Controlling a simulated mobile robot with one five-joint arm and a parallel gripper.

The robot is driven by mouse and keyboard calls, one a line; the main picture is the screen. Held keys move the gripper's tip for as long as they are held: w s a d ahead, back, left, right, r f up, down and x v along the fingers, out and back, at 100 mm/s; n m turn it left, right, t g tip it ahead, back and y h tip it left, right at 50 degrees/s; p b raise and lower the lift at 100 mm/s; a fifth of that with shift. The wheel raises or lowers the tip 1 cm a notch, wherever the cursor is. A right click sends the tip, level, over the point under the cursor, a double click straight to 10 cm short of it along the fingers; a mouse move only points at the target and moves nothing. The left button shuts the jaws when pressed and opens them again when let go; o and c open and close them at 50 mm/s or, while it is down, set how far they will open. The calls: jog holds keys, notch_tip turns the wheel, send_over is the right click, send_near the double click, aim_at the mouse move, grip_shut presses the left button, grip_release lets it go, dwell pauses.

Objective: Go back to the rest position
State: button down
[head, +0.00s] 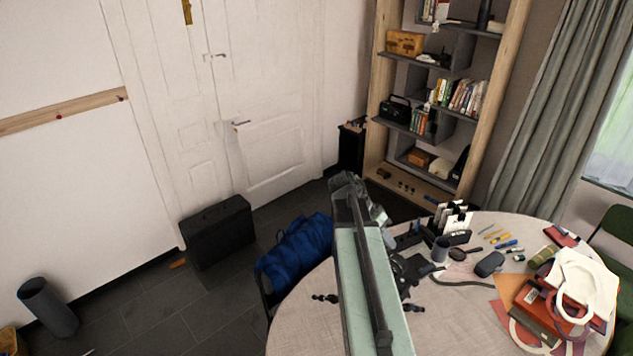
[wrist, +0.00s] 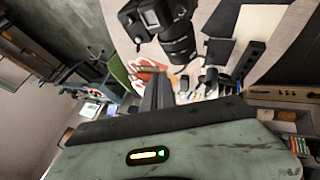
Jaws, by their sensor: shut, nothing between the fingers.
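My arm (head: 365,290) reaches up from the bottom middle of the head view, in front of the round table (head: 310,325) with its light cloth. In the wrist view, the dark fingers of my gripper (wrist: 158,90) stand together, shut and empty. Past them, the table top (wrist: 275,45) and its objects show tilted. A black camera (wrist: 160,25) with a thick lens is near the upper middle of that view. In the head view, my arm hides part of the table's middle, and the gripper's fingertips cannot be made out clearly.
Papers and a white ring (head: 573,305) lie at the table's right, near a dark case (head: 489,264). A blue bag (head: 295,250) and black suitcase (head: 217,232) are left of the table. A shelf (head: 375,110) stands behind. Dark floor (head: 160,310) at left is mostly free.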

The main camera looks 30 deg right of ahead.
jog(key=w+a+f+n+t+y+b, duration=0.1)
jog(key=w+a+f+n+t+b, duration=0.2)
jog(key=a+f+b, duration=0.7)
jog(key=w+a+f+n+b, duration=0.3)
jog(key=w+a+f+b, duration=0.25)
jog(key=a+f, duration=0.5)
jog(key=a+f+n+y+b, duration=0.1)
jog(key=a+n+y, duration=0.1)
jog(key=a+n, duration=0.3)
jog(key=a+f+n+t+y+b, duration=0.1)
jog(key=a+n+y, duration=0.2)
jog(key=a, duration=0.8)
jog(key=shift+s+a+f+n+b, duration=0.2)
jog(key=shift+s+a+n+b, duration=0.2)
jog(key=shift+n, duration=0.8)
jog(key=shift+s+d, duration=0.1)
